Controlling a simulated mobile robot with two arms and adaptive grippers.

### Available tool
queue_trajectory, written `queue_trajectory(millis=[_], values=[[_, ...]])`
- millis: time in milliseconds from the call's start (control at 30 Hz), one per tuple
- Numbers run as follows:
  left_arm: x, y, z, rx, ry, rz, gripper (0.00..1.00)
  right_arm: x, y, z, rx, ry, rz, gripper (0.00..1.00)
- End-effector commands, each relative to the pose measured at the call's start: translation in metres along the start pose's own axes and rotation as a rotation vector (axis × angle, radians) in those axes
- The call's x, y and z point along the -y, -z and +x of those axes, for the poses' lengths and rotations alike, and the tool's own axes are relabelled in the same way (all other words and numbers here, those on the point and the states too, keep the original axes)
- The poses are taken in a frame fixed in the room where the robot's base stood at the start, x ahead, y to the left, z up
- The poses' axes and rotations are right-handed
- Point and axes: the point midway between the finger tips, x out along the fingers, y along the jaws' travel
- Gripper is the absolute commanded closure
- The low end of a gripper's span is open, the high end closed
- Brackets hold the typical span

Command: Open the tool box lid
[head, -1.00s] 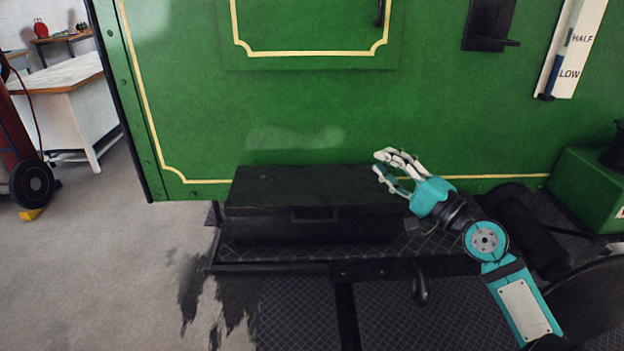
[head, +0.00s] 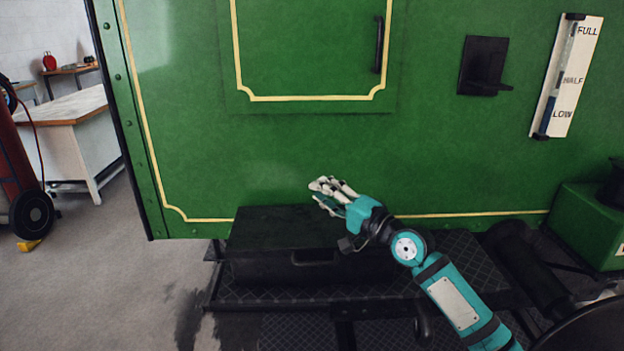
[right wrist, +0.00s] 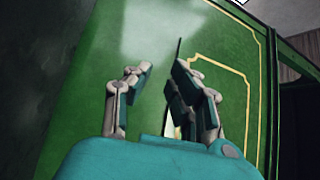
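The black tool box (head: 270,262) sits on the dark tread-plate step at the foot of the green panel in the head view. Its lid (head: 275,225) looks shut, and a handle (head: 312,258) shows on its front face. My right gripper (head: 322,194) is above the lid's right part, in front of the green panel. In the right wrist view its fingers (right wrist: 160,95) are spread apart with nothing between them. Whether it touches the lid is not clear. The right arm hides the box's right end. My left gripper is in no view.
The green panel (head: 300,150) rises right behind the box. It carries a door with a black handle (head: 379,44), a black bracket (head: 485,68) and a level gauge (head: 566,75). A green box (head: 590,220) stands at the right. Open floor (head: 100,290) lies at the left.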

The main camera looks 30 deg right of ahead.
Motion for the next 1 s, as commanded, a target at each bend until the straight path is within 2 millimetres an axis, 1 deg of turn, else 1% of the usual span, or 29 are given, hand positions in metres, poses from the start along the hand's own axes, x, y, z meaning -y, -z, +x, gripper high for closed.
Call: queue_trajectory(millis=[33, 100, 233, 367, 600, 767, 1000], values=[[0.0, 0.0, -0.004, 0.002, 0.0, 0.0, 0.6, 0.004, 0.0, 0.01, 0.0, 0.003, 0.0, 0.79], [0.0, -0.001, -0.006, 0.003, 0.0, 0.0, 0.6, 0.002, 0.001, 0.019, -0.001, 0.002, 0.0, 0.79], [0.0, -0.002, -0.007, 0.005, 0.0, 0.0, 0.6, 0.001, 0.0, 0.031, 0.0, 0.001, 0.0, 0.79], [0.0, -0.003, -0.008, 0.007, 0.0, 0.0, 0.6, 0.0, -0.001, 0.035, 0.001, 0.0, -0.001, 0.79], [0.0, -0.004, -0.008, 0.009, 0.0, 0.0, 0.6, 0.0, -0.001, 0.035, 0.001, 0.0, -0.001, 0.79], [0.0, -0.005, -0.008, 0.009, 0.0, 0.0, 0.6, 0.0, 0.0, 0.035, 0.001, 0.0, -0.001, 1.0], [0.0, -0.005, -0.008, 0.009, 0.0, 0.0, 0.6, 0.0, 0.0, 0.035, 0.001, 0.0, -0.001, 1.0]])
